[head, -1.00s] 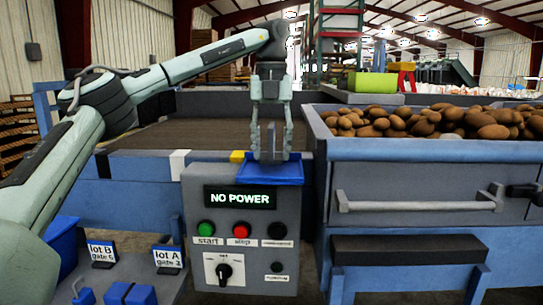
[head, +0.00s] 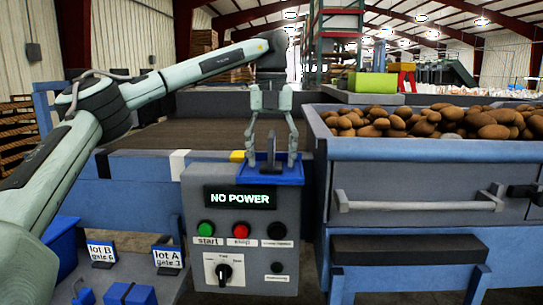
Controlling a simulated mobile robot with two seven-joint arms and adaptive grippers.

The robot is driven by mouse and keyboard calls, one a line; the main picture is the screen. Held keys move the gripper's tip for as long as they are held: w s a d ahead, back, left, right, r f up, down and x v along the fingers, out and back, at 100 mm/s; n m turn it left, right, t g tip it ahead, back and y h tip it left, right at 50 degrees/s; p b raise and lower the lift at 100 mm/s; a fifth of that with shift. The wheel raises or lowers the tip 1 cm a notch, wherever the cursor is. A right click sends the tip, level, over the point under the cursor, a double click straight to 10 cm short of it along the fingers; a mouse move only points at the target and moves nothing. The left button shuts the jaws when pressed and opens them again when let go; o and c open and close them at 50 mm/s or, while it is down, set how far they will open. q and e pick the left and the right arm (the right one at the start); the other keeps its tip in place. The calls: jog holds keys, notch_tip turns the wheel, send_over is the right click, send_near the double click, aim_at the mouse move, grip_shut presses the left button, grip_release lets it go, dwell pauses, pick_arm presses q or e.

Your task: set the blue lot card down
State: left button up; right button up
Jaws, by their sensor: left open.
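A thin dark upright piece (head: 271,146), which I take to be the blue lot card seen nearly edge-on, stands in a shallow blue tray (head: 255,181) on top of the grey control box. My left gripper (head: 272,160) is over the tray, pointing down. Its fingers are spread, one on each side of the upright piece, with gaps between. The fingertips are low, by the tray; whether they touch it I cannot tell. My right gripper is not in view.
The control box (head: 240,225) shows NO POWER above its buttons and a knob. Lot B (head: 101,251) and lot A (head: 168,258) signs stand at lower left. A potato bin (head: 430,150) is close on the right. A dark belt (head: 190,134) lies behind.

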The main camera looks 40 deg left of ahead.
aim_at(272, 134)
pick_arm(q)
notch_tip(272, 134, up, 8)
jog(key=shift+r+p, duration=0.2)
jog(key=shift+p, duration=0.55)
notch_tip(272, 134, up, 3)
jog(key=shift+r+p, duration=0.15)
jog(key=shift+p, duration=0.55)
jog(key=shift+r, duration=0.3)
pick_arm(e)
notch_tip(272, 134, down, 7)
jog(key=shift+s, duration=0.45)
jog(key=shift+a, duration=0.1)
